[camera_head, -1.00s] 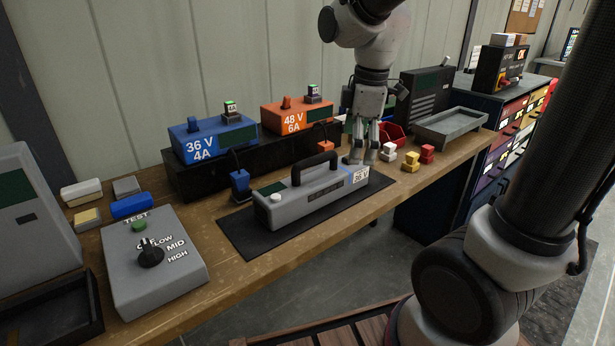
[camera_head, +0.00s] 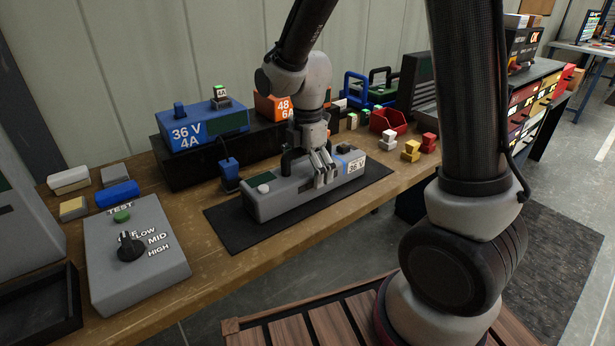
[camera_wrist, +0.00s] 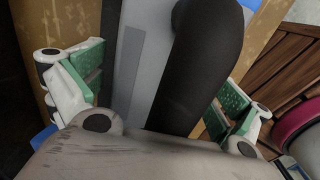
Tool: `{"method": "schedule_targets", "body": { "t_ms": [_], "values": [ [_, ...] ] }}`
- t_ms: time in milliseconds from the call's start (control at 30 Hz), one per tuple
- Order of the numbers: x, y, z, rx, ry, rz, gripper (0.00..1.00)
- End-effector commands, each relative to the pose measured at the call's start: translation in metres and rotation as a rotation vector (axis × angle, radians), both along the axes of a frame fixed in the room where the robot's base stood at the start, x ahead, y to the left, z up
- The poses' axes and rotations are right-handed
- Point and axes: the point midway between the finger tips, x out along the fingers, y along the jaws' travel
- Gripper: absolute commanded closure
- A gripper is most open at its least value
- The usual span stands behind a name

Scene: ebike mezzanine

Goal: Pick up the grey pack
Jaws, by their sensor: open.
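The grey pack (camera_head: 277,201) lies on a black mat (camera_head: 232,236) on the wooden bench. It has a white "36 V" label, a blue stripe and a black carry handle. My gripper (camera_head: 322,170) is over the middle of the pack and hides most of the handle in the head view. In the wrist view my gripper (camera_wrist: 163,92) is open, with a green-padded finger on each side of the black handle (camera_wrist: 203,60). The pack's grey top (camera_wrist: 130,55) shows beneath. I cannot tell whether either finger touches the handle.
Blue (camera_head: 206,136) and orange (camera_head: 270,106) chargers stand behind on a black riser. A grey switch box (camera_head: 135,265) is at left. Yellow (camera_head: 411,151), red (camera_head: 429,144) and white (camera_head: 389,141) blocks and a red bin (camera_head: 388,121) stand to the right.

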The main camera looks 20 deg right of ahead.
Motion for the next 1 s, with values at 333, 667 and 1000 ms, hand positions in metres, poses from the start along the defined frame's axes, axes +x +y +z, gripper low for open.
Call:
{"method": "schedule_targets", "body": {
  "t_ms": [333, 667, 1000],
  "values": [
    [-0.0001, -0.0001, -0.0006, 0.0, 0.0, -0.001, 0.24],
    [0.0, -0.0001, -0.0004, 0.0, -0.001, -0.001, 0.84],
    [0.0017, 0.0005, 0.0034, 0.002, -0.006, 0.0, 0.93]
  ]
}}
